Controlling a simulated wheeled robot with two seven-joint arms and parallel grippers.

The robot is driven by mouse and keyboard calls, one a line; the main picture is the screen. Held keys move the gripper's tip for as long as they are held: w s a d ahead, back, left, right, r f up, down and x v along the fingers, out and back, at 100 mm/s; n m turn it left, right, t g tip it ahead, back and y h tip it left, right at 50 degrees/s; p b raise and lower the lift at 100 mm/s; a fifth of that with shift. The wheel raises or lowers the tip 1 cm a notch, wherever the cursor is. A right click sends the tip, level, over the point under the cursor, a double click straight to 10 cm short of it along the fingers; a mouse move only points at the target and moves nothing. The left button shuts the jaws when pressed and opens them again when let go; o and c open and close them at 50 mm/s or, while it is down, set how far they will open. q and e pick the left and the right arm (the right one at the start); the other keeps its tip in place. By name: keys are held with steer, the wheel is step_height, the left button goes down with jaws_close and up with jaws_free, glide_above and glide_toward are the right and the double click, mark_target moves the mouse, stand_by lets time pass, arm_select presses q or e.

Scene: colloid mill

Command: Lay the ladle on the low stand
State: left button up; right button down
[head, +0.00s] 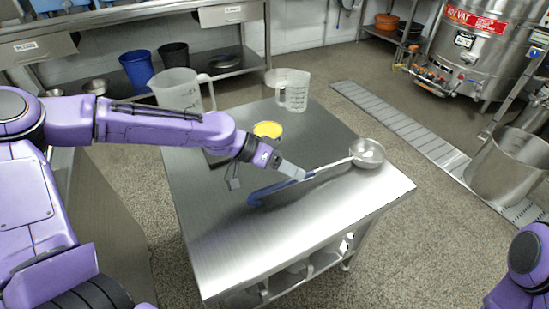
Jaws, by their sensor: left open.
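The ladle has a blue handle (270,190), a thin steel shaft and a round steel bowl (368,155). It is over the right part of the steel-topped table (235,245), the only low stand I can make out, and appears to lie on it. The bowl is near the right corner and the handle points left. My left gripper (262,180) is open at the handle, with one finger close to the blue grip and the other apart to the left. I cannot tell whether it touches. My right gripper is out of view; only part of that arm shows.
A yellow-topped container (268,130) and a clear measuring jug (292,90) stand at the table's back. A larger jug (178,88) is behind my left arm. The table's front is clear.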

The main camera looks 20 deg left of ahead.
arm_select(q)
steer(key=p+v, duration=0.3)
steer(key=v, duration=0.6)
steer(key=shift+s+a+r, duration=0.15)
steer(key=shift+a+r, duration=0.05)
steer(key=shift+r, duration=0.05)
